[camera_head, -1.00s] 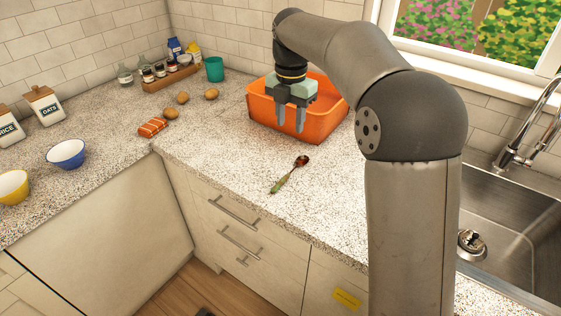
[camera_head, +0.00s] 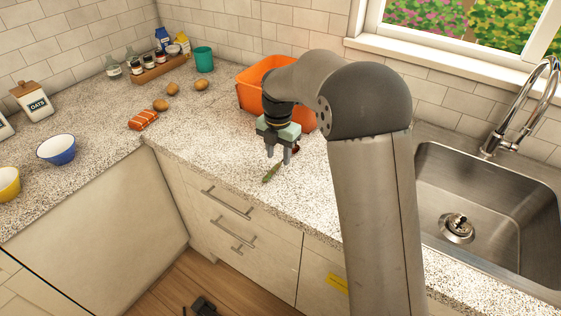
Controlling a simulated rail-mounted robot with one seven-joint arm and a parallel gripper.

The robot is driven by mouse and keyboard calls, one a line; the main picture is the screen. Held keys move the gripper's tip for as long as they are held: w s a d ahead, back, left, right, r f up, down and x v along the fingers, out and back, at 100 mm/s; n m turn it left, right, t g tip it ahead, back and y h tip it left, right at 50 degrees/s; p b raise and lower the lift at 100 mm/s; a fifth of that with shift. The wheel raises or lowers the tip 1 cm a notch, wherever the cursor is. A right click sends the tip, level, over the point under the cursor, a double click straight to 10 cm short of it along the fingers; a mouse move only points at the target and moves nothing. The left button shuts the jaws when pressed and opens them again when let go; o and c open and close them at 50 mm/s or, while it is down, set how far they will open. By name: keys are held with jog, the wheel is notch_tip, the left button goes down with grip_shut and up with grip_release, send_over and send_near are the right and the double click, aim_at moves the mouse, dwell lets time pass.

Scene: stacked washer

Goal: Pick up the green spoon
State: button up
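The green spoon (camera_head: 270,174) lies on the speckled counter near its front edge, in front of the orange bin. Its green handle points toward the front left; its dark bowl end is mostly hidden behind my gripper. My gripper (camera_head: 278,160) points down over the spoon, with its two fingers apart and nothing seen between them. I cannot tell exactly how high the fingertips are above the spoon.
An orange bin (camera_head: 248,94) stands behind my gripper, partly hidden by my arm. A sink (camera_head: 490,190) is at the right. Potatoes (camera_head: 161,104), a wrapped package (camera_head: 143,120), a teal cup (camera_head: 204,60) and bowls (camera_head: 56,149) are to the left. The counter left of the spoon is clear.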

jog(key=shift+f, duration=1.2)
grip_shut()
jog(key=shift+r, duration=0.45)
notch_tip(320, 180, up, 2)
jog(key=shift+w+r, duration=0.1)
jog(key=shift+r, duration=0.1)
jog(key=s+d+r+b, duration=0.3)
jog(key=s+d+r, duration=0.4)
jog(key=s, duration=0.5)
notch_tip(320, 180, up, 3)
jog(key=shift+s+f, duration=0.15)
